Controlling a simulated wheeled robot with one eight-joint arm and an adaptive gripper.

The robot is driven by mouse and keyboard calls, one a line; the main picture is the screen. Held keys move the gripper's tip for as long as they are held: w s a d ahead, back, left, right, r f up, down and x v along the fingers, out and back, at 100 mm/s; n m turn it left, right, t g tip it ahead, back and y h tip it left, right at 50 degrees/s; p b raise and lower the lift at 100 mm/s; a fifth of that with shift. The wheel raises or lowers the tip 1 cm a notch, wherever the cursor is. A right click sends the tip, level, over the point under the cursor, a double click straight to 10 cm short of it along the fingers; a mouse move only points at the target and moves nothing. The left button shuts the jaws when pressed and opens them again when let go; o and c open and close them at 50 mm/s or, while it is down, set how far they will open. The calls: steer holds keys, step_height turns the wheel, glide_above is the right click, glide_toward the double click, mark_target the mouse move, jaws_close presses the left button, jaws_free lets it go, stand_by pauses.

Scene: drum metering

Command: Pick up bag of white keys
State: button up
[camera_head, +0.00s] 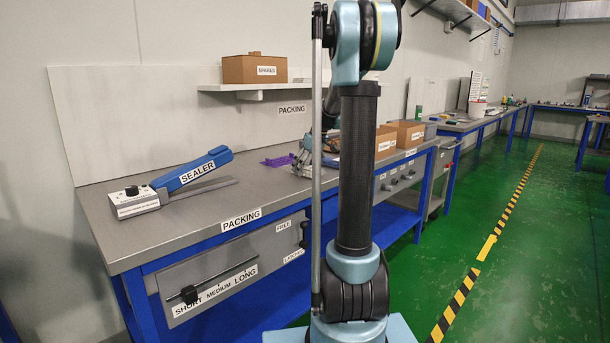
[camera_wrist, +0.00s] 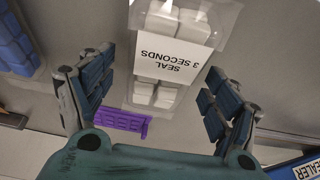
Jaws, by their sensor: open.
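In the wrist view, a clear bag of white keys (camera_wrist: 178,22) lies on the grey bench top. Pale blocky keys show at both ends of a white label (camera_wrist: 172,58) reading "SEAL 3 SECONDS". My gripper (camera_wrist: 158,65) is open, with one finger on each side of the near part of the bag. The fingers look apart from it, and nothing is held. In the head view, my gripper (camera_head: 312,158) is low over the packing bench, partly hidden behind my arm. I cannot make out the bag there.
A purple ridged piece (camera_wrist: 122,121) lies close to the bag, and it shows in the head view (camera_head: 278,160). Blue blocky items (camera_wrist: 15,45) are at upper left. The blue sealer (camera_head: 192,171) stands left on the bench (camera_head: 235,207). Cardboard boxes (camera_head: 408,133) stand right.

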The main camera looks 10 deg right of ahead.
steer(key=shift+w+a+f, duration=0.1)
steer(key=shift+f, duration=0.3)
steer(key=c, duration=1.3)
steer(key=shift+o, duration=0.2)
steer(key=shift+r, duration=0.15)
